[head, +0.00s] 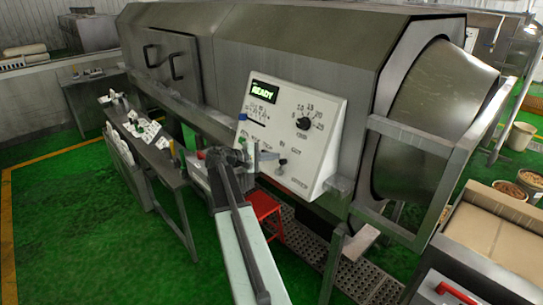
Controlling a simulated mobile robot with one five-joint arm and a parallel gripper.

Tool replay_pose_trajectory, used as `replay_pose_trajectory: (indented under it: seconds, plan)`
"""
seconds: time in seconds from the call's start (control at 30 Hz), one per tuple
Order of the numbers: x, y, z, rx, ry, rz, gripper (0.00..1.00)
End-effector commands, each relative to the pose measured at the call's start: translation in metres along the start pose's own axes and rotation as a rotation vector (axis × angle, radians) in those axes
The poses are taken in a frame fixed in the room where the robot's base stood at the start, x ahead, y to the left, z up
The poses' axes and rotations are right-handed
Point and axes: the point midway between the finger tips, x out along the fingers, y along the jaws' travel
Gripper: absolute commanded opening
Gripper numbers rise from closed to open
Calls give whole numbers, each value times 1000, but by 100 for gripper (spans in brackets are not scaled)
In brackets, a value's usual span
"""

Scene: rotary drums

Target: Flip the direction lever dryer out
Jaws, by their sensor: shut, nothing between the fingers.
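The dryer (265,45) is a large grey metal drum housing across the middle and top of the head view. Its white control panel (325,140) faces me, with a green READY display (263,91). A small lever with a dark knob (283,161) sits low on the panel; it looks like the direction lever, but its setting is too small to read. My gripper (252,154) is shut and empty at the panel's lower left, left of that knob. My arm hides the panel's lower left corner. I cannot tell whether the gripper touches the panel.
A black dial (303,123) and a slider (256,123) are higher on the panel. A narrow table (155,155) with papers stands left. A red stool (265,207) is below the panel. A metal frame (425,180) surrounds the drum mouth. Green floor (80,220) is clear at left.

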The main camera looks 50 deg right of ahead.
Motion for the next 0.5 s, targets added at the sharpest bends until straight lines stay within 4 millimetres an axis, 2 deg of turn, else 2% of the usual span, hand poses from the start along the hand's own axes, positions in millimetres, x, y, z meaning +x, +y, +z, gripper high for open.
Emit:
replay_pose_trajectory:
  seconds: [0.5]
  plan:
    - [2, -2, 7, 0, -3, -2, 0]
